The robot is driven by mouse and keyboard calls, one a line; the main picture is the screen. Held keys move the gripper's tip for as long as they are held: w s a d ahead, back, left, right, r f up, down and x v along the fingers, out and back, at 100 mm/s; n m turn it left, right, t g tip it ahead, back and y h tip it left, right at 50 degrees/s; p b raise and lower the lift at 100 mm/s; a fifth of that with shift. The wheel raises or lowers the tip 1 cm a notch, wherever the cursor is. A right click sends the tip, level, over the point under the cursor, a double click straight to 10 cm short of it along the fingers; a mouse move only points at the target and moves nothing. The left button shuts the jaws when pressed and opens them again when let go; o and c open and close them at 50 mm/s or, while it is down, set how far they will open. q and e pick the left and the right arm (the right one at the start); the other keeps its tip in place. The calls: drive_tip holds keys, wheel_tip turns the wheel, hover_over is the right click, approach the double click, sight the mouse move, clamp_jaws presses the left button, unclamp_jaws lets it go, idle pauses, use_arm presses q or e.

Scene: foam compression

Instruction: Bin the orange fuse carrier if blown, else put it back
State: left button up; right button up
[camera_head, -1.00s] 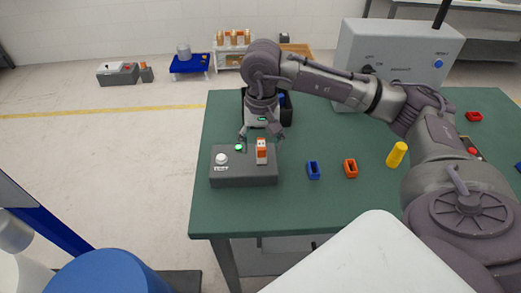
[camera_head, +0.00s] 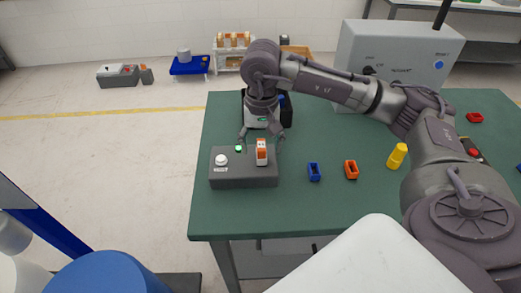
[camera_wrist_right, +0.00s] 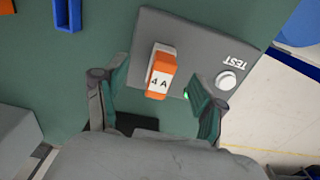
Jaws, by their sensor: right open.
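The orange fuse carrier (camera_head: 262,153) stands upright in the grey test box (camera_head: 245,180) on the green table. In the right wrist view the carrier (camera_wrist_right: 162,72) shows a white label reading "4 A". A small green lamp (camera_head: 238,149) glows on the box beside a white TEST button (camera_head: 221,159); the lamp is partly hidden by a finger in the wrist view. My right gripper (camera_head: 262,137) is open and empty above the box, with its fingers on either side of the carrier and apart from it. My left gripper is not in view.
A blue holder (camera_head: 314,172), an orange holder (camera_head: 351,169) and a yellow cylinder (camera_head: 398,155) stand right of the box. A dark bin (camera_head: 287,112) is partly hidden behind my right wrist. A large grey cabinet (camera_head: 390,60) stands at the back. The table's front is clear.

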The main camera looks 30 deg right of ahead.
sight(261, 145)
drive_tip(key=shift+b, duration=0.3)
clamp_jaws()
idle(0.5)
drive_tip(key=shift+r, duration=0.2)
drive_tip(key=shift+r+p, duration=1.75)
drive_tip(key=shift+r, duration=1.1)
